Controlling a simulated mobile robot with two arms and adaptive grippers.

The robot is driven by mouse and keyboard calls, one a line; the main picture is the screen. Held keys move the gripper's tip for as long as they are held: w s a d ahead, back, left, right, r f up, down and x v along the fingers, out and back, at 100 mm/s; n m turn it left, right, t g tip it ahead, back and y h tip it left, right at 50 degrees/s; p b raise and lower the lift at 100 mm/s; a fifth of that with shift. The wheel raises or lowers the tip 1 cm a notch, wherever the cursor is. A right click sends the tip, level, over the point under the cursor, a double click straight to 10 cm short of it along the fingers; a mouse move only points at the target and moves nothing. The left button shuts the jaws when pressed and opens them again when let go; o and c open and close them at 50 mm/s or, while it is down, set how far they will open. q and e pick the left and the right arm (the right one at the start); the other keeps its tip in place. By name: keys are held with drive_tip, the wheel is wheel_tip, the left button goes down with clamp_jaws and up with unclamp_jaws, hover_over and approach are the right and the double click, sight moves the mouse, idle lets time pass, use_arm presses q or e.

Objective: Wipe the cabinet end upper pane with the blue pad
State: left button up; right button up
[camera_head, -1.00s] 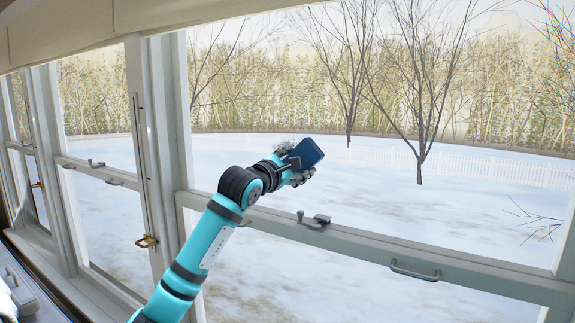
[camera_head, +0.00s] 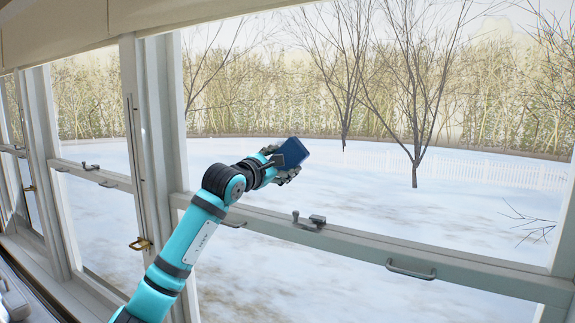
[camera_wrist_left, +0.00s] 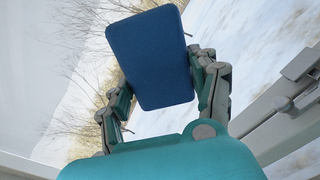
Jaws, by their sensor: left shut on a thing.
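The blue pad (camera_head: 291,153) is a flat rounded block in my left gripper (camera_head: 281,164). The gripper is shut on it; in the left wrist view the pad (camera_wrist_left: 150,58) sits tilted between the two fingers. The large upper pane (camera_head: 345,165) of clear glass fills the middle and right of the head view, above the horizontal rail. The pad is in front of its lower left part. I cannot tell whether the pad touches the glass. My right gripper is not in view.
The window rail (camera_head: 360,247) runs below the pad, with a latch (camera_head: 309,221) and a pull handle (camera_head: 411,270) sticking out. A thick white post (camera_head: 155,130) stands left of the pane, with more windows beyond. Snow and bare trees lie outside.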

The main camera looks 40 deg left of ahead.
sight(296, 154)
use_arm(q)
drive_tip(key=shift+s+a+r+p, duration=0.15)
drive_tip(key=shift+a+r+p, duration=0.3)
drive_tip(key=shift+a, duration=0.9)
drive_tip(key=shift+s+a+r+p, duration=0.15)
drive_tip(key=shift+a+r+p, duration=0.25)
drive_tip(key=shift+a, duration=0.9)
drive_tip(key=shift+s+a+r+p, duration=0.15)
drive_tip(key=shift+a+r+p, duration=0.3)
drive_tip(key=shift+a, duration=0.9)
drive_tip(key=shift+w+d+b, duration=0.25)
drive_tip(key=shift+d+b, duration=0.2)
drive_tip(key=shift+d, duration=1.55)
drive_tip(key=shift+w+d+b, duration=0.2)
drive_tip(key=shift+d+b, duration=0.3)
drive_tip(key=shift+d, duration=1.55)
drive_tip(key=shift+w+d+b, duration=0.25)
drive_tip(key=shift+d+b, duration=0.2)
drive_tip(key=shift+d, duration=1.55)
drive_tip(key=shift+a, duration=0.1)
